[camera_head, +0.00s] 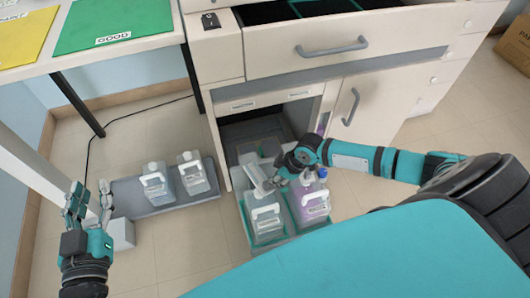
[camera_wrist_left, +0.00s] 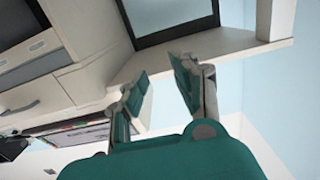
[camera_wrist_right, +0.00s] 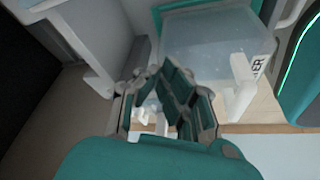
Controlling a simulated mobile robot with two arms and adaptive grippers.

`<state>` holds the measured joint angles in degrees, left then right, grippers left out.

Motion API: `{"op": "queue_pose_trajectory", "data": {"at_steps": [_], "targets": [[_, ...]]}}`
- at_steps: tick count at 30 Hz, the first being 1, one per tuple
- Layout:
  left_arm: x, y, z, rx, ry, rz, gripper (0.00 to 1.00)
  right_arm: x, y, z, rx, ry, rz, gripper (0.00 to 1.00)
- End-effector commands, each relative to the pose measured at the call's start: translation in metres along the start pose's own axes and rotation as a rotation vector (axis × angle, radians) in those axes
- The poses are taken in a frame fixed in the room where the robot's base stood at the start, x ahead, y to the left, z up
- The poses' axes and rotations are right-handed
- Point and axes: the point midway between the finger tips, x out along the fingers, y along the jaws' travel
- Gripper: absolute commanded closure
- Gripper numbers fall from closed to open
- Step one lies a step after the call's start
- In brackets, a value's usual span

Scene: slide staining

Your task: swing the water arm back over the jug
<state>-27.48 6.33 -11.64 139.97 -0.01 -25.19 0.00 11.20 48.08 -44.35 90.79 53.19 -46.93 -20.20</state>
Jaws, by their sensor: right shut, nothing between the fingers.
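The water jug (camera_head: 266,222), clear with a white handle, stands in the left part of the pulled-out tray (camera_head: 247,228). A label ending in "ER" shows on the clear jug (camera_wrist_right: 215,45) in the right wrist view. A pale bar, likely the water arm (camera_head: 254,173), slants over the back of the tray behind this jug. My right gripper (camera_head: 277,181) is shut and empty, close beside the bar's front end; whether they touch is unclear. Its fingers (camera_wrist_right: 163,80) are beside the clear jug. My left gripper (camera_head: 90,202) is open and empty, far left.
A jug with purple liquid (camera_head: 312,204) stands right of the water jug. Two more jugs (camera_head: 158,184) stand on a grey floor platform (camera_head: 133,207) to the left. The open cabinet bay (camera_head: 262,130) is behind the tray; an open drawer (camera_head: 330,45) is above.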

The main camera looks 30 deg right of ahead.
Motion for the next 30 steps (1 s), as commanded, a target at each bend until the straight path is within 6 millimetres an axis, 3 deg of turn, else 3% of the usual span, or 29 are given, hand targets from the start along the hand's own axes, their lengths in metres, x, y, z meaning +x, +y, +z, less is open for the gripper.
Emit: {"op": "queue_pose_trajectory", "data": {"at_steps": [30], "targets": [[-0.009,-0.006,0.036,0.005,-0.216,-0.014,0.71,0.002,-0.012,-0.004,0.0,0.0,0.0,1.0]]}}
